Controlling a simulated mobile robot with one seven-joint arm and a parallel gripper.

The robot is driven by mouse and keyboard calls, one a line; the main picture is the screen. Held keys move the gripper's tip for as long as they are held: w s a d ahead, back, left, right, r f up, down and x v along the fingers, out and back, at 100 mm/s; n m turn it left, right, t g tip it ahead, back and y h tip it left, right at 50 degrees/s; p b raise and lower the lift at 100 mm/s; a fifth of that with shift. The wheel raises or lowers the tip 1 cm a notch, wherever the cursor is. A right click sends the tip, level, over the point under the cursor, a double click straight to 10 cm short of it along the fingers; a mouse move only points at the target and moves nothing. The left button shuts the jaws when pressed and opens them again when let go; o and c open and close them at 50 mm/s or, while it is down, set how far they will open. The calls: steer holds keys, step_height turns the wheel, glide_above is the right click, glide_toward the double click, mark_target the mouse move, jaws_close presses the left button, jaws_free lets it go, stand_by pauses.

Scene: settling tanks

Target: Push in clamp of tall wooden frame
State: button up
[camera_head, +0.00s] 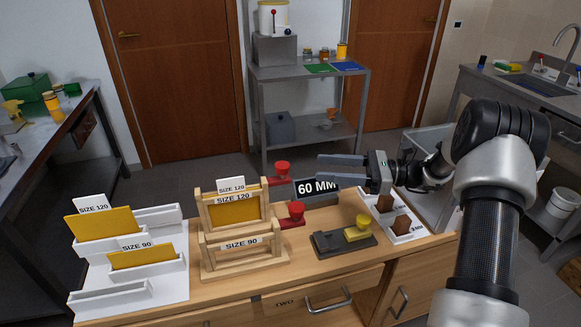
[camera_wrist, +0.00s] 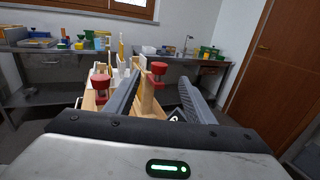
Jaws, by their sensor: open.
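The tall wooden frame (camera_head: 264,199) stands upright on the wooden bench, holds a yellow panel and reads SIZE 120. Its red clamp (camera_head: 282,170) sits at its right post. In the wrist view the same clamp (camera_wrist: 158,69) shows beside the post (camera_wrist: 147,98), between my fingers in the picture. My gripper (camera_head: 319,167) is open and empty, pointing left at the clamp, with a visible gap in the head view. The lower frame (camera_head: 215,265), reading SIZE 90, stands in front with its own red clamp (camera_head: 294,211). How far each clamp is in cannot be told.
A white rack (camera_head: 175,285) with yellow panels stands left.

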mark_target(282, 164)
steer(key=a, duration=0.4)
steer(key=w+a, duration=0.1)
steer(key=a, duration=0.7)
steer(key=shift+w, duration=0.15)
